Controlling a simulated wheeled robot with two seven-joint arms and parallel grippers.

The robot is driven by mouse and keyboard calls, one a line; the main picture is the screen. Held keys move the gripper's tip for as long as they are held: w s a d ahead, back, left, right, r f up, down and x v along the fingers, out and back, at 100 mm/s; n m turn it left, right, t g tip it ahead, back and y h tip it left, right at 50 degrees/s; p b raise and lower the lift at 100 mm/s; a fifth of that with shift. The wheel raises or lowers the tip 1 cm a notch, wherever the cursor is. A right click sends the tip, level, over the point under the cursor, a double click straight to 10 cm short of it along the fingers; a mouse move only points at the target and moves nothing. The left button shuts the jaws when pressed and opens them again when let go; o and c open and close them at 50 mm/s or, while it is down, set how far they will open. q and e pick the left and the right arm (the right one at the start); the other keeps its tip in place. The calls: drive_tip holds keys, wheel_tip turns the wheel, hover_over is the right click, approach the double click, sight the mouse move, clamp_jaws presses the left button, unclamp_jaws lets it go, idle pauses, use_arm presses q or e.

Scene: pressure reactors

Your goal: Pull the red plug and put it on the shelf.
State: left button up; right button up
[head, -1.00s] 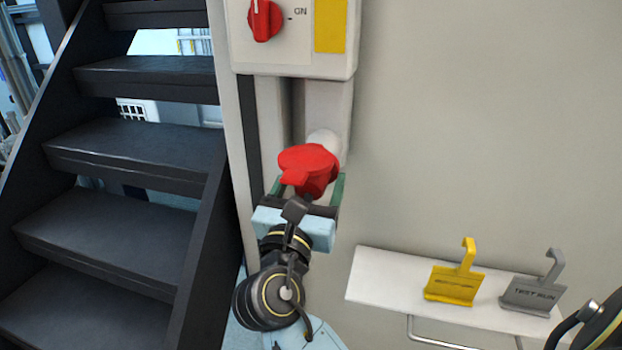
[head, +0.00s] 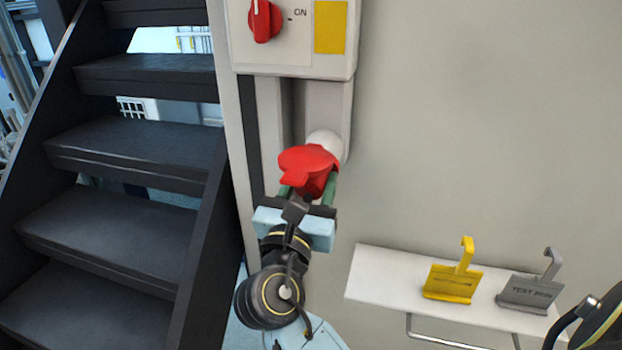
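The red plug (head: 309,166) sits at the white round socket (head: 325,143) below the switch box, at the upper middle of the head view. My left gripper (head: 308,192) is just below and in front of it, with its green fingers closed against the plug's sides. The plug hides part of the fingertips. The white shelf (head: 385,278) is on the wall at the lower right, with bare room at its left end. My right gripper is out of view; only a dark part of that arm shows at the bottom right corner.
A yellow hooked tag (head: 453,283) and a grey "TEST RUN" hooked tag (head: 529,291) stand on the shelf. A metal bar (head: 440,341) runs below it. The switch box (head: 293,55) with a red knob (head: 265,20) is above the plug. Dark stairs (head: 130,150) fill the left.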

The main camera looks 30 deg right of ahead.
sight(308, 191)
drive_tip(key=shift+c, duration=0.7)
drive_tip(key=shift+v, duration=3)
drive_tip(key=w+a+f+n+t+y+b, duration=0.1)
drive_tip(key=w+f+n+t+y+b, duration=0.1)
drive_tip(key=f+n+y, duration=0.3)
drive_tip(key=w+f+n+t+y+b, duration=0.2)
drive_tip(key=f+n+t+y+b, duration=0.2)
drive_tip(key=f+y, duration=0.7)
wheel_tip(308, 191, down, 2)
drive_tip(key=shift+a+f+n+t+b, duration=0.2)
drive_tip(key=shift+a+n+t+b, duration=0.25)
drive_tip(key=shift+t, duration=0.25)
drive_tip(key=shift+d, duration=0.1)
